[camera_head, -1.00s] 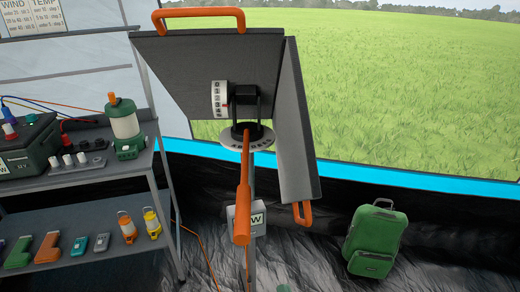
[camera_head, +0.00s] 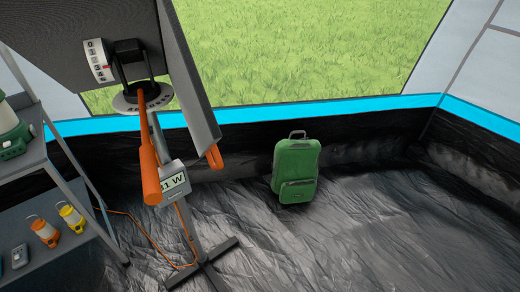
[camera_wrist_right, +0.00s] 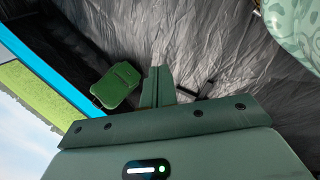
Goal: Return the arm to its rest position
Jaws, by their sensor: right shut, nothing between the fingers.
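My right gripper (camera_wrist_right: 157,88) shows in the right wrist view, with its two green fingers closed together and nothing between them. It points out over the dark floor and touches nothing that I can see. Neither of my arms shows in the head view, and my left gripper is in no view.
A grey panel (camera_head: 50,35) with orange handles stands on a post at left, beside a shelf rack (camera_head: 70,240) with lanterns. A green suitcase (camera_head: 296,170) stands by the tent wall; it also shows in the wrist view (camera_wrist_right: 115,85). The floor at right is clear.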

